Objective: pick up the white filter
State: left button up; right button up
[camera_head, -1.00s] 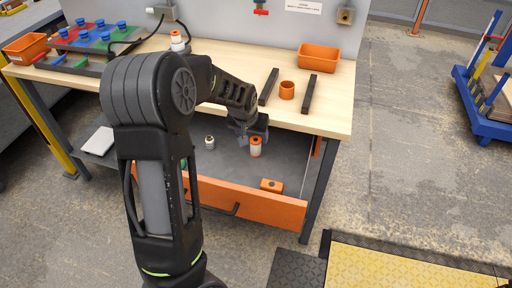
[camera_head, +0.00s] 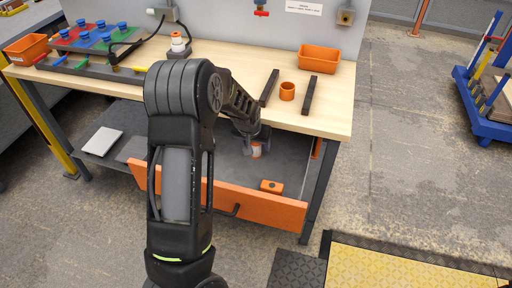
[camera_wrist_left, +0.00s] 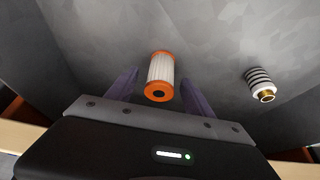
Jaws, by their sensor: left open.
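The white filter (camera_wrist_left: 160,75) has orange end caps and lies in view between the two fingers of my left gripper (camera_wrist_left: 160,88) in the wrist view. The gripper is open, with a finger on each side of the filter and a gap visible on both sides. My right gripper is not in view.
The drawer (camera_head: 225,200) is pulled out under the workbench. A ribbed fitting with a brass end (camera_wrist_left: 262,86) is beside the filter. The bench top edge is close to my arm.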

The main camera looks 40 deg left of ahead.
pick_arm(q)
jog(key=shift+w+a+f, duration=0.1)
jog(key=shift+w+f, duration=0.1)
jog(key=shift+f, duration=0.2)
jog(key=shift+c, duration=0.5)
grip_shut()
